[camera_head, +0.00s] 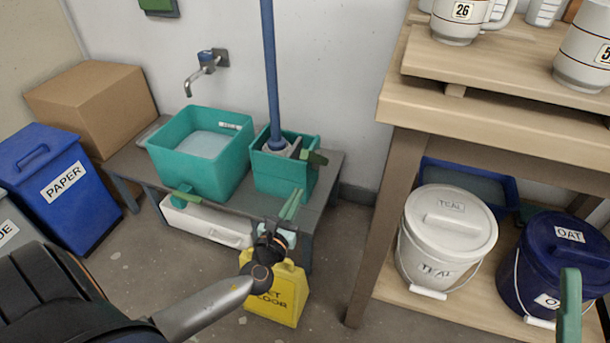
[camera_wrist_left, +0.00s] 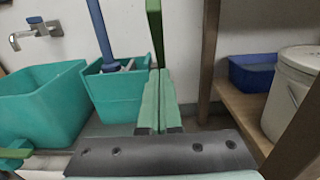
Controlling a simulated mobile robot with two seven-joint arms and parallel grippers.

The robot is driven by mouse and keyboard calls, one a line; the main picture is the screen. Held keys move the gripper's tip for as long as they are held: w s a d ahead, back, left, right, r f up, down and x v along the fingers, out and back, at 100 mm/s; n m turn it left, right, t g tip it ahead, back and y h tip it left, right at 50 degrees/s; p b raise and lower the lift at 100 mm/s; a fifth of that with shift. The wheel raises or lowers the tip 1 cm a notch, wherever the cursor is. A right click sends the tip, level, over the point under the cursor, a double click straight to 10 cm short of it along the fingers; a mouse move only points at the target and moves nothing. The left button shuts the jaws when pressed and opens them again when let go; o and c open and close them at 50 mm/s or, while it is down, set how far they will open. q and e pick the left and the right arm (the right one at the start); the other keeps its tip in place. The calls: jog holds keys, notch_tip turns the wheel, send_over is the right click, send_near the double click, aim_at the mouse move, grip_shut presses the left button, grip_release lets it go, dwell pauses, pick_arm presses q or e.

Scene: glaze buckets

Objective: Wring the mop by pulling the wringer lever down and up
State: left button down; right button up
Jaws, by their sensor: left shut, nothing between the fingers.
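The mop's blue handle (camera_head: 269,70) stands upright, its grey head (camera_head: 277,147) down in the wringer of the small teal bucket (camera_head: 285,178). The wringer lever (camera_head: 315,158) has a dark green grip at the bucket's right side. In the left wrist view the green lever (camera_wrist_left: 154,30) shows just beyond the fingertips; I cannot tell whether they touch. My left gripper (camera_head: 292,203) is shut and empty, in front of and below the lever in the head view. It also shows in the left wrist view (camera_wrist_left: 155,98). One finger of my right gripper (camera_head: 570,300) shows at lower right.
A larger teal tub (camera_head: 200,150) of water stands left of the bucket on a low grey bench (camera_head: 325,180). A wooden shelf (camera_head: 385,200) with lidded pails (camera_head: 447,235) bounds the right.

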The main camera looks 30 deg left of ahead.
aim_at(316, 159)
pick_arm(q)
jog(key=w+a+r, duration=0.1)
jog(key=w+r, duration=0.2)
jog(key=w, duration=0.2)
jog(key=shift+w+a+p, duration=0.15)
jog(key=shift+w+p, duration=0.2)
jog(key=shift+w, duration=0.05)
